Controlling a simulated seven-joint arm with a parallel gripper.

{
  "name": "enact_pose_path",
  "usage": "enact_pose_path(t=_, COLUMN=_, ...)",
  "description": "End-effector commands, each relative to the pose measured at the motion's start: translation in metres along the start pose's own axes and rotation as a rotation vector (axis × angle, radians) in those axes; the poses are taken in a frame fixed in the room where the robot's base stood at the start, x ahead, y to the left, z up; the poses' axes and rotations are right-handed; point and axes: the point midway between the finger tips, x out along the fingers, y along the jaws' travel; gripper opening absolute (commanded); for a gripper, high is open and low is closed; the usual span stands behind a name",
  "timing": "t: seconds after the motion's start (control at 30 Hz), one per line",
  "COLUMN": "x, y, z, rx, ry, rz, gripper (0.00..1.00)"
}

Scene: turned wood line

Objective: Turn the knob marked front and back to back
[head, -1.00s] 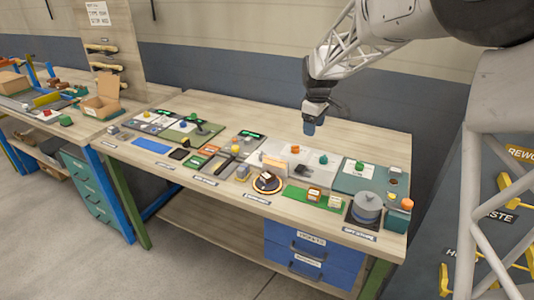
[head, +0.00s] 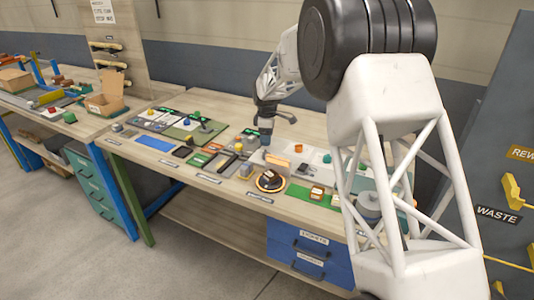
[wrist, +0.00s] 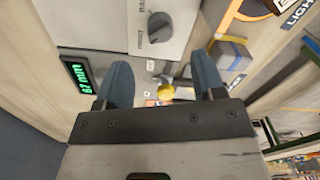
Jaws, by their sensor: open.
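In the wrist view a dark grey knob (wrist: 160,27) sits on a light panel (wrist: 98,22) near the top. Lettering beside it is turned and only partly legible, seeming to start with "BA", so I cannot be sure of its full marking. My gripper (wrist: 160,66) is open and empty, its two blue-grey fingers apart. The knob shows beyond the fingertips, not between them. In the head view my gripper (head: 266,137) hangs above the middle of the bench, near the light panel. The dark knob cannot be made out there.
A yellow knob (wrist: 166,92) shows between my fingers, farther off. An orange piece (head: 298,148) and a tan block (head: 276,161) stand near my gripper. My arm hides the bench's right end.

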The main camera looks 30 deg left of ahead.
Motion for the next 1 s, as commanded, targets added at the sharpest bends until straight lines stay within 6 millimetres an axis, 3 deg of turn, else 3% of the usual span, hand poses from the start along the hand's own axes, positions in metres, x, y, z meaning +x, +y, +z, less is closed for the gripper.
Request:
enact_pose_path(t=0.47, x=0.007, y=0.0, z=0.001, rx=0.002, ry=0.0, rz=-0.001, gripper=0.63)
enact_pose_path(t=1.0, x=0.065, y=0.0, z=0.001, rx=0.002, ry=0.0, rz=-0.001, gripper=0.63)
